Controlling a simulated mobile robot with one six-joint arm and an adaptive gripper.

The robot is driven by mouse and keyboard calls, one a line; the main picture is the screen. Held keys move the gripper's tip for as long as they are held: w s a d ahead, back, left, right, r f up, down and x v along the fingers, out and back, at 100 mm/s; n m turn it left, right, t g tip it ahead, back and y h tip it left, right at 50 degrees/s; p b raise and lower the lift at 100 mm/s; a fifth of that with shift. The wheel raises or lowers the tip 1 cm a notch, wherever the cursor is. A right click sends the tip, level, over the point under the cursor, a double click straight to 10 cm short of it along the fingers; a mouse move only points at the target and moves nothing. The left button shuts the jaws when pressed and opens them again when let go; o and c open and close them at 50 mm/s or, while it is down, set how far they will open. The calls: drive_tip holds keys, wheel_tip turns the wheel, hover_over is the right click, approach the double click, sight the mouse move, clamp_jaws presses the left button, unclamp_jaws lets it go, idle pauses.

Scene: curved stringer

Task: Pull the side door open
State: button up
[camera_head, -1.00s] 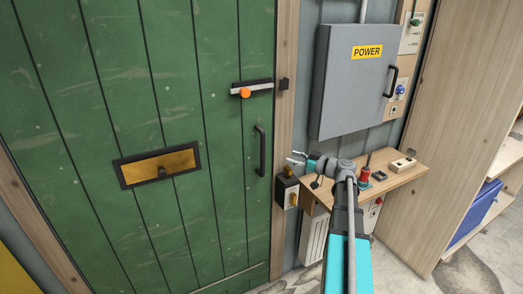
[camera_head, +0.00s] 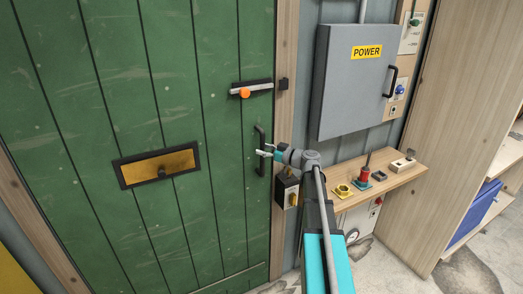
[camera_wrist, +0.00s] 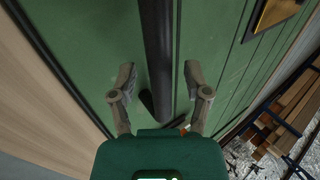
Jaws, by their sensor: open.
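The green plank side door (camera_head: 200,120) fills the left of the head view and looks shut. Its upright black handle (camera_head: 260,150) is near the right edge. A bolt with an orange knob (camera_head: 245,92) lies across above it. My gripper (camera_head: 261,154) is open at the handle's lower half in the head view. In the wrist view the handle (camera_wrist: 157,50) runs down between the two spread fingers of my gripper (camera_wrist: 158,78). I cannot tell whether a finger touches it. The green door surface (camera_wrist: 225,60) lies behind.
A brass letter plate (camera_head: 158,165) is left on the door. A grey POWER cabinet (camera_head: 350,80) hangs right of the wooden frame. A small switch box (camera_head: 286,190) is close below my arm. A wooden shelf (camera_head: 400,180) holds several small items.

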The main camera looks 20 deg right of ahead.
drive_tip(key=shift+w+a, duration=0.2)
clamp_jaws()
idle(0.3)
drive_tip(key=shift+a, duration=0.1)
